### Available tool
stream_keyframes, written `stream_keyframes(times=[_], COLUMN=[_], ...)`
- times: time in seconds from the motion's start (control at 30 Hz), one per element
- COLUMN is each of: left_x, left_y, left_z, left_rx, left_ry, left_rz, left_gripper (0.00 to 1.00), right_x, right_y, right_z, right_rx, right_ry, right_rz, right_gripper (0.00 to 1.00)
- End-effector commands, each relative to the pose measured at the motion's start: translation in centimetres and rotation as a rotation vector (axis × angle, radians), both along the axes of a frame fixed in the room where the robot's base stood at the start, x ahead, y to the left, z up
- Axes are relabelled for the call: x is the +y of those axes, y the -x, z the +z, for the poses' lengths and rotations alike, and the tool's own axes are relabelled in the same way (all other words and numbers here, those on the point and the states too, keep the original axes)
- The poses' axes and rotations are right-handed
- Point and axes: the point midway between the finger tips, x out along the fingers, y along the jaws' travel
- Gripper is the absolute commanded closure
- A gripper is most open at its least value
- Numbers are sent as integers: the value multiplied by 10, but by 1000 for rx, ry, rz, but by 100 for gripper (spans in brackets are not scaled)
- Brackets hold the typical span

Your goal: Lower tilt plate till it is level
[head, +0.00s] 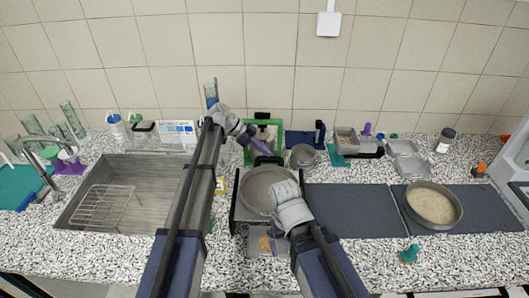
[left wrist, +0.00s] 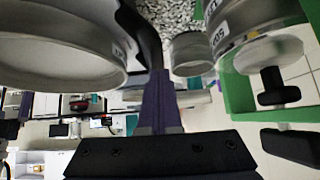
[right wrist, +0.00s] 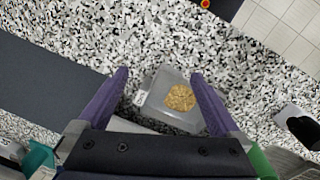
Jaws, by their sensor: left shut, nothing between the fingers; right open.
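My left gripper (head: 262,149) is shut and empty at the back edge of the black-sided stand (head: 234,205), close to a dark handle-like part (head: 268,161). In the left wrist view its closed purple fingers (left wrist: 158,82) are beside a curved black bar (left wrist: 145,35); I cannot tell whether they touch. A round metal sieve pan (head: 262,186) sits in the stand and shows at left in the left wrist view (left wrist: 60,50). The plate's tilt cannot be read, as the pan and my arms cover it. My right gripper (right wrist: 160,85) is open over the front counter.
A clear tray with tan grains (right wrist: 160,100) lies below my right gripper. A green frame (head: 249,152) stands behind the stand, with a metal cup (head: 303,156) beside it. A sink (head: 130,170) is at left. Dark mats (head: 350,212) and a grain-filled pan (head: 433,205) are at right.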

Motion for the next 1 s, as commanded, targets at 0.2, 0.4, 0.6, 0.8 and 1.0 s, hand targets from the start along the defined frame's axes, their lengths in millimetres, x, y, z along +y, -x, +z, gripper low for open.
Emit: stream_keyframes(times=[0.2, 0.4, 0.6, 0.8, 1.0], left_x=[0, 0, -1, -1, -3], left_y=[-3, -4, -3, -3, -2], left_z=[-12, -15, -16, -17, -13], left_rx=[-1, -1, 0, 1, 1], left_ry=[-3, -6, -6, -6, -5], left_rz=[-1, -2, -4, -6, -8], left_gripper=[100, 100, 100, 100, 100], right_x=[0, 0, 0, 0, 0], right_y=[0, 0, 0, 0, 0], right_z=[-11, -14, -15, -16, -13], right_rx=[0, 0, 0, 0, 0], right_ry=[0, 0, 0, 0, 0], right_rz=[-1, -1, -1, -1, -1], right_gripper=[0, 0, 0, 0, 0])
